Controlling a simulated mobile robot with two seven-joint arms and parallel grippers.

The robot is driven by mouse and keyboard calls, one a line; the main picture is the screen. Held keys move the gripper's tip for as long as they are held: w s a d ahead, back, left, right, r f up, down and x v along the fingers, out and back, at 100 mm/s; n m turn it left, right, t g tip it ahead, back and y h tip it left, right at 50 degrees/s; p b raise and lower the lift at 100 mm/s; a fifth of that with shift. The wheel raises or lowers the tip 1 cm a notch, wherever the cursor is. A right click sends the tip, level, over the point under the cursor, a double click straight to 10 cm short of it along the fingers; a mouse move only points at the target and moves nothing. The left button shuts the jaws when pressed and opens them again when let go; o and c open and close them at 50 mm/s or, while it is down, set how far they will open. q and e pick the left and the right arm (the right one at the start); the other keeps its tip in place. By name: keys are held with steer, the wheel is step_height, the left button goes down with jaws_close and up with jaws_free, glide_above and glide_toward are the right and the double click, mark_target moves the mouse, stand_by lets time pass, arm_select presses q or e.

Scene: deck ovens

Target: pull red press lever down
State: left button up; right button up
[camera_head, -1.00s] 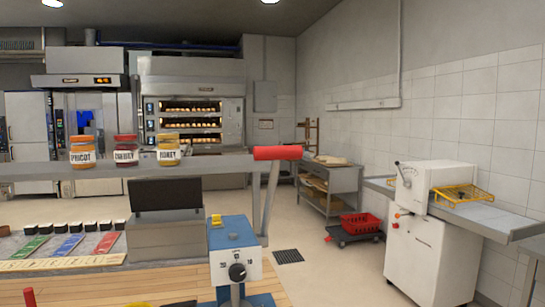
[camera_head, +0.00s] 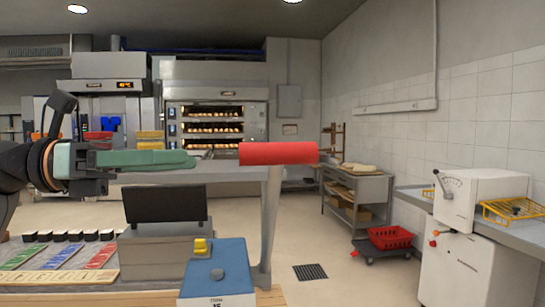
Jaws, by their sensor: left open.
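The red press lever's thick red handle (camera_head: 279,153) lies level in the middle of the view, on top of a grey arm (camera_head: 268,225) that stands nearly upright. My left gripper (camera_head: 198,158) comes in from the left at about the handle's height, its green fingers pointing right at the handle. A small gap shows between the fingertips and the handle's left end. The gripper is open and empty, seen edge-on, so the near finger hides most of the far one. My right gripper is not in view.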

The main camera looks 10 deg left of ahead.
mark_target(270, 154)
arm_select(q)
steer(key=p+x, duration=0.2)
steer(key=x, duration=1)
steer(key=shift+r+p, duration=0.15)
steer(key=shift+p, duration=0.2)
jaws_close()
stand_by(1.0)
